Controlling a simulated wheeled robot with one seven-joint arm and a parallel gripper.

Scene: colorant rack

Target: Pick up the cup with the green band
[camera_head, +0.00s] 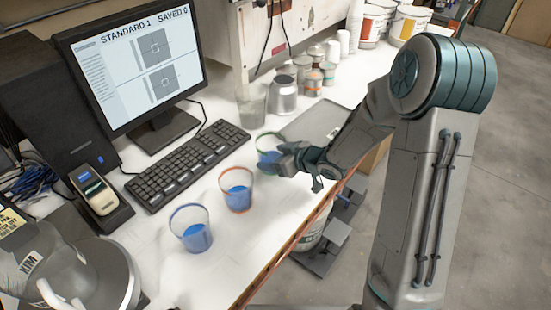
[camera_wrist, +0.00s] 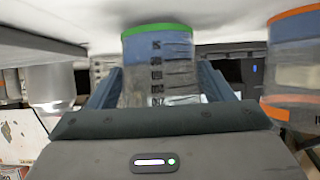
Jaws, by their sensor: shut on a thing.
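The clear cup with the green band (camera_head: 268,148) holds blue liquid and stands upright at the far end of a row of cups on the white counter. My gripper (camera_head: 287,158) reaches it from the right and is shut on it. In the wrist view the cup (camera_wrist: 158,68) sits between my two fingers (camera_wrist: 158,90), green band at the top, with dark markings on its side. Whether its base touches the counter is hard to tell.
A cup with an orange band (camera_head: 237,190) and one with a blue band (camera_head: 190,230) stand nearer on the counter. A keyboard (camera_head: 187,165) lies to the left. An empty-looking clear beaker (camera_head: 251,106) and several metal cans (camera_head: 283,95) stand behind. A dark tray (camera_head: 318,122) lies at the right.

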